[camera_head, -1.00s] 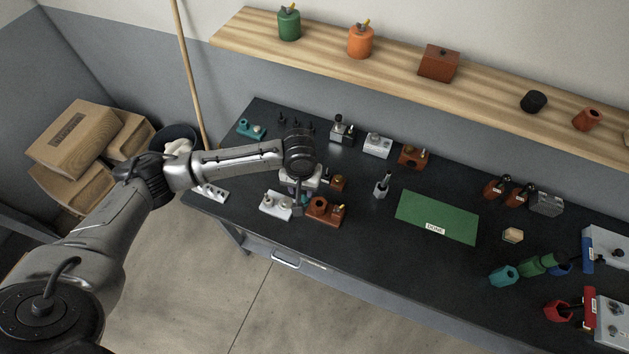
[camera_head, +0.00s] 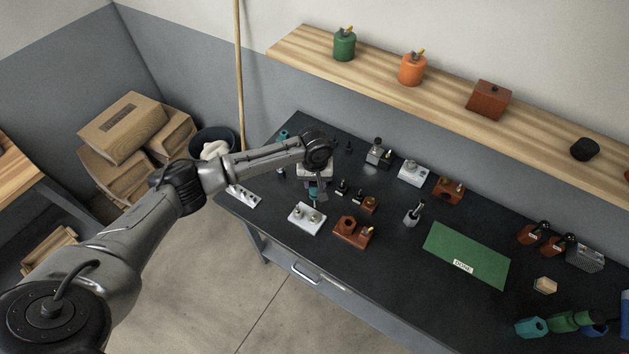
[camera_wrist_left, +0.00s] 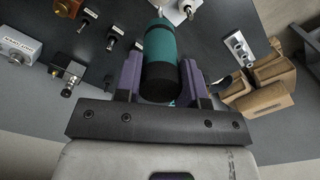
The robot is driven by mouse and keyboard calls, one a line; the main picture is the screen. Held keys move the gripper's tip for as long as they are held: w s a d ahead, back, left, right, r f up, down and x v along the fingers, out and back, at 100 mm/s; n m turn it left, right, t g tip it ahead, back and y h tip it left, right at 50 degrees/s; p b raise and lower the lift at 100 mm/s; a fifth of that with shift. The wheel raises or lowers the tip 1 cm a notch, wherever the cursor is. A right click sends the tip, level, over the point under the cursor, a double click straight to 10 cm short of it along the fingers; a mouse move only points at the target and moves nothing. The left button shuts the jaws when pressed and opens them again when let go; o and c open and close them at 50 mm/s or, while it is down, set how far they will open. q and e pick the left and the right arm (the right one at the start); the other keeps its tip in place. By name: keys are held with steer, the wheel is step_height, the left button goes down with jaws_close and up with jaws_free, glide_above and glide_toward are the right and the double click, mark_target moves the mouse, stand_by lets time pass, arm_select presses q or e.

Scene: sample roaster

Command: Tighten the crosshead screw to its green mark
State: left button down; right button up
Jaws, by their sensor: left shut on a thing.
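My left gripper (camera_head: 316,190) is shut on a teal-handled tool (camera_head: 314,202) above the left part of the bench, just behind a white block (camera_head: 307,217). In the left wrist view the gripper's purple fingers (camera_wrist_left: 160,77) stand on both sides of the teal handle (camera_wrist_left: 163,48). The handle's black end is toward the camera, and its far end points toward a white block (camera_wrist_left: 184,9) with metal posts. My right gripper is not in view.
A brown block (camera_head: 354,232) stands right of the white one. Small black pieces (camera_head: 342,187) stand close to the gripper's right. A light plate (camera_head: 243,196) lies at the left bench edge. A green mat (camera_head: 467,255) is farther right. Bench around the grey piece (camera_head: 412,215) is fairly clear.

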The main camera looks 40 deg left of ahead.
mark_target(315, 190)
arm_select(q)
steer(key=shift+r+p, duration=0.1)
steer(key=shift+p, duration=0.75)
steer(key=shift+f+b, duration=0.45)
steer(key=shift+f, duration=0.2)
steer(key=shift+f+b, duration=0.4)
steer(key=shift+f, duration=1.45)
